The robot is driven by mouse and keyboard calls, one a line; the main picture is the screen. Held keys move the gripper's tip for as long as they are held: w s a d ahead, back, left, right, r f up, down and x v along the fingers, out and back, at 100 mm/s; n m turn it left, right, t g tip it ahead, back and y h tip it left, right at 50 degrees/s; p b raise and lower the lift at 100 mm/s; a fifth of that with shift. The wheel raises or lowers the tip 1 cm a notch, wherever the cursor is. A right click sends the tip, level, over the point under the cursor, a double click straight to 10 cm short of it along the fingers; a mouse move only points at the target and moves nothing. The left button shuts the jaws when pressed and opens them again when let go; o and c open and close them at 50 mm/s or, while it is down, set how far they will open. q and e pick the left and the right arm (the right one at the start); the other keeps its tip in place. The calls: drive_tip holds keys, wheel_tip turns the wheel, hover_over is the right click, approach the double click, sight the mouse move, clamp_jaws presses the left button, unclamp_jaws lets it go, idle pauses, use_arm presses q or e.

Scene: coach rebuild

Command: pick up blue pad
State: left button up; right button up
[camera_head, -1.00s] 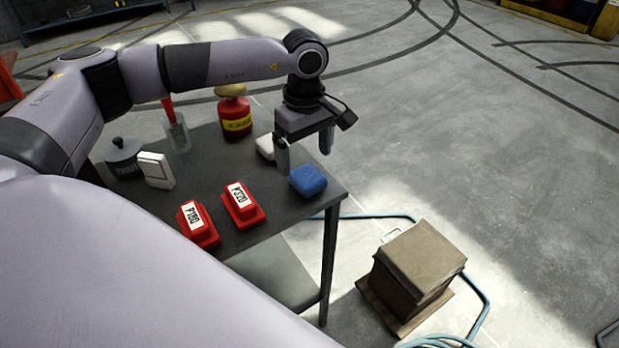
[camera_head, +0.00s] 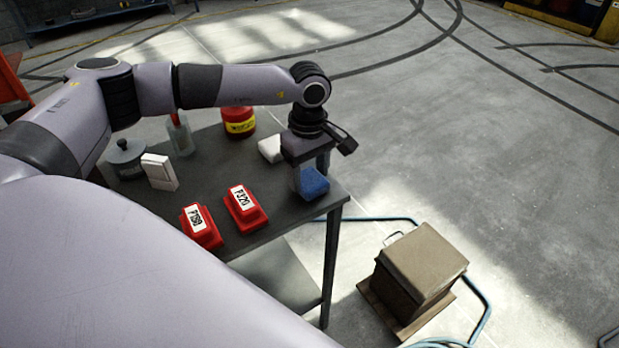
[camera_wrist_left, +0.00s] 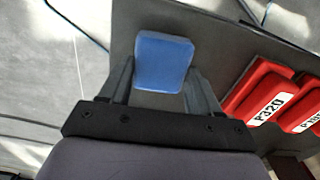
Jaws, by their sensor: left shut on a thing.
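The blue pad (camera_head: 313,183) is at the right corner of the dark table (camera_head: 270,208), under my left gripper (camera_head: 310,175). In the left wrist view the blue pad (camera_wrist_left: 164,62) sits between the two fingers of my left gripper (camera_wrist_left: 160,80), which are shut on its sides. The gripper points down from above and partly hides the pad in the head view. I cannot tell whether the pad still touches the table. My right gripper is in neither view.
Two red blocks, labelled P180 (camera_head: 201,226) and P320 (camera_head: 245,207), lie left of the pad. A white pad (camera_head: 271,149) lies behind it. A brown crate (camera_head: 420,270) stands on the floor.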

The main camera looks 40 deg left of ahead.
sight(308, 177)
use_arm(q)
drive_tip(key=shift+r, duration=0.1)
wheel_tip(308, 177, up, 20)
idle(0.4)
drive_tip(key=o, duration=0.4)
drive_tip(key=shift+c, duration=1.6)
